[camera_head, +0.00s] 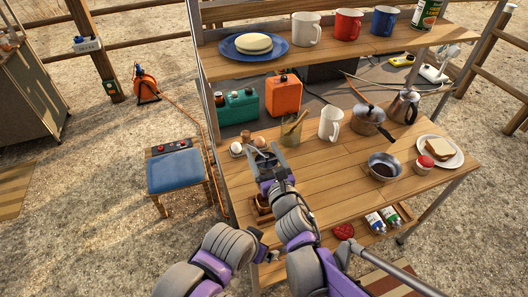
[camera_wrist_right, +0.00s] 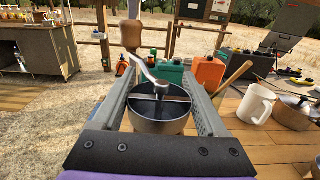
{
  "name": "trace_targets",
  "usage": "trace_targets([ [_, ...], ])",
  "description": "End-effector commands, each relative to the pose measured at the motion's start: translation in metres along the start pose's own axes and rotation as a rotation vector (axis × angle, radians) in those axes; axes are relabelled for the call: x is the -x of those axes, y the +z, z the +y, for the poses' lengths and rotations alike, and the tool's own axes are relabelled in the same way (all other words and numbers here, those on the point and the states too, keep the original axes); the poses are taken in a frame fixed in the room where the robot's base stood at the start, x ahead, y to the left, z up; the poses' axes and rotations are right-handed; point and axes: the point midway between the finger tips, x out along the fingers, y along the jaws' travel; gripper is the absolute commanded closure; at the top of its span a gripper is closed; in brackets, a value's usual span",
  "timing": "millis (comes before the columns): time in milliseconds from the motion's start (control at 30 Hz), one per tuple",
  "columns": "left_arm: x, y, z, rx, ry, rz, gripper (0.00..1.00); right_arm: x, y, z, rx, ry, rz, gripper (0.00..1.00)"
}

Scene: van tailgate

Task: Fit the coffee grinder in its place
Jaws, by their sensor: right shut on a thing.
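The coffee grinder (camera_wrist_right: 158,110) has a round metal body, open at the top, with a crank handle and a brown knob. In the right wrist view it stands between the two fingers of my right gripper (camera_wrist_right: 165,95), which is shut on it. In the head view my right gripper (camera_head: 270,165) is over the left front part of the wooden table and hides most of the grinder. A small brown wooden holder (camera_head: 262,206) shows in part below the gripper at the table's left edge. My left gripper (camera_head: 264,250) is low and in front of the table; its jaws are unclear.
A white egg (camera_head: 236,148) and a glass with wooden utensils (camera_head: 291,130) stand close to my right gripper. A white mug (camera_head: 330,123), pot (camera_head: 367,119), dark bowl (camera_head: 383,166) and plate (camera_head: 451,158) stand further right. The table's middle is clear.

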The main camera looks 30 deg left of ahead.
Motion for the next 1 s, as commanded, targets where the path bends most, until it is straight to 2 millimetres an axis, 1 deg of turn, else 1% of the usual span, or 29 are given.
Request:
trace_targets([
  [1000, -0.043, 0.034, 0.0, 0.0, 0.0, -0.022, 0.0, 0.0, -0.059, 0.0, -0.001, 0.001, -0.001, 1.0],
])
